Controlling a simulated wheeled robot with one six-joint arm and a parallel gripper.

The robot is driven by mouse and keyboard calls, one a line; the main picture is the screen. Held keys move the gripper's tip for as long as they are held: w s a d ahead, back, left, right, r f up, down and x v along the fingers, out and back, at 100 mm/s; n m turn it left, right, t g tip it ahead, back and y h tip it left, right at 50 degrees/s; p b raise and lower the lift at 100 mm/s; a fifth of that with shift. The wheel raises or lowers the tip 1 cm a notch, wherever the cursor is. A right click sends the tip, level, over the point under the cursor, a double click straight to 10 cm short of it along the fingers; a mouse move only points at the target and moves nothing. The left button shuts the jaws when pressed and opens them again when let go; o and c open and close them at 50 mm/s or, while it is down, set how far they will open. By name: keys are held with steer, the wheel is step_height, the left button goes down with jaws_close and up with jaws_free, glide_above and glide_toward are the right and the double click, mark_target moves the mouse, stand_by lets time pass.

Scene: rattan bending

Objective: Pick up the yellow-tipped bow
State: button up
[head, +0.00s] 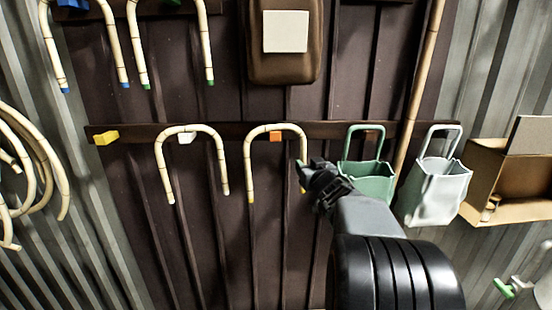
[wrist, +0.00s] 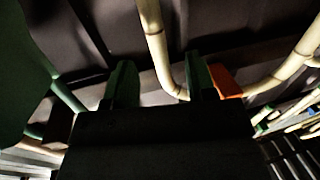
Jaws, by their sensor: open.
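The yellow-tipped bow (head: 249,165) is a pale jointed cane in an upside-down U. It hangs over an orange peg (head: 276,136) on the middle rail, its left tip showing yellow. My gripper (head: 304,168) is at its right leg, hiding the lower part of that leg. In the wrist view my gripper (wrist: 161,85) is open, one finger each side of the cane (wrist: 154,40). I cannot tell whether either finger touches it. The orange peg (wrist: 226,82) shows just right of the right finger.
Another bow (head: 164,165) hangs on a white peg to the left. A yellow peg (head: 103,138) is bare. A green basket (head: 369,180) hangs close right of my gripper, with a white basket (head: 436,190) beyond. Blue-tipped and green-tipped bows hang above. A brown box (head: 284,65) is overhead.

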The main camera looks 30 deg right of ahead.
mark_target(304, 161)
steer(key=shift+p+x, duration=0.45)
steer(key=shift+x, duration=2.2)
steer(key=shift+d, duration=0.1)
jaws_close()
